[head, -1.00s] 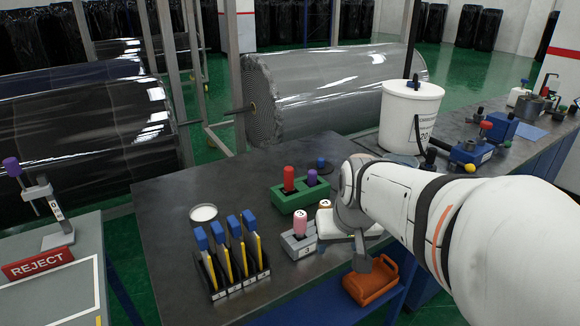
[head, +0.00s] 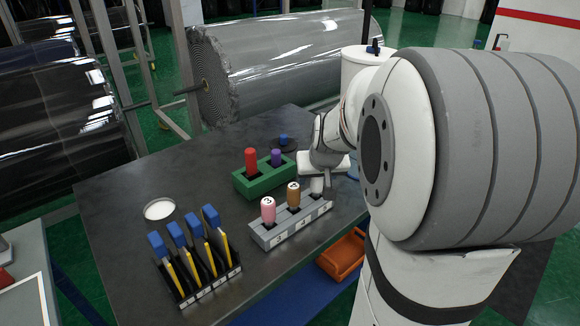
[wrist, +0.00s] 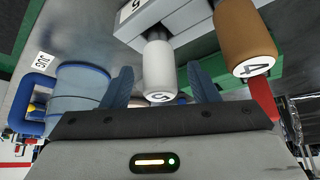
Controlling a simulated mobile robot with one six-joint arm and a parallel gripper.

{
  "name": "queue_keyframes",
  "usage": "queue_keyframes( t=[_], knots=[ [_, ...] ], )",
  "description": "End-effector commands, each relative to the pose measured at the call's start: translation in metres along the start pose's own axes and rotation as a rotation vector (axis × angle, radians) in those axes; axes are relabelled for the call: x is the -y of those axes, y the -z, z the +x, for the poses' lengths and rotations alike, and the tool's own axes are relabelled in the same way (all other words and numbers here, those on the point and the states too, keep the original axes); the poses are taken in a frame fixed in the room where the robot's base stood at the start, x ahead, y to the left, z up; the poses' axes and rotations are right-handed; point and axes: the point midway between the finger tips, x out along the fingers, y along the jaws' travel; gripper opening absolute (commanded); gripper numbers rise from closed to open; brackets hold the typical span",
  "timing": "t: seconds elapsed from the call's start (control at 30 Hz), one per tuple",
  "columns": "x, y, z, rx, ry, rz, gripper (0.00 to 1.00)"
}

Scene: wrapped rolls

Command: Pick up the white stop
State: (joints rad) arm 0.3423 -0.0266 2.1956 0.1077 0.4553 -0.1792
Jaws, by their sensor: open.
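The white stop (head: 317,186), a cylinder marked 5 on its end, stands in the last slot of the grey numbered holder (head: 290,228). In the wrist view the white stop (wrist: 159,68) shows between the two blue fingers of my gripper (wrist: 160,88), which are open on either side of it. Whether a finger touches it I cannot tell.
The pink stop (head: 268,209) stands in the same holder. A green block (head: 262,178) with red and purple pegs is behind. A rack of blue-topped yellow tools (head: 196,270) and a white disc (head: 159,209) lie left. An orange bin (head: 343,256) is in front.

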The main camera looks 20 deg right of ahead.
Motion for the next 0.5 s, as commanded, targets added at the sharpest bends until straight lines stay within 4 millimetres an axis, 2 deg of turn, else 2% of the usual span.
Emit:
queue_keyframes(
  t=[0.1, 0.37, 0.5],
  knots=[
    [0.0003, -0.0011, 0.0133, 0.003, 0.001, 0.000, 0.54],
    [0.0007, -0.0008, 0.0159, 0.000, 0.001, -0.001, 0.54],
    [0.0009, -0.0008, 0.0159, 0.001, 0.001, -0.002, 0.44]
  ],
)
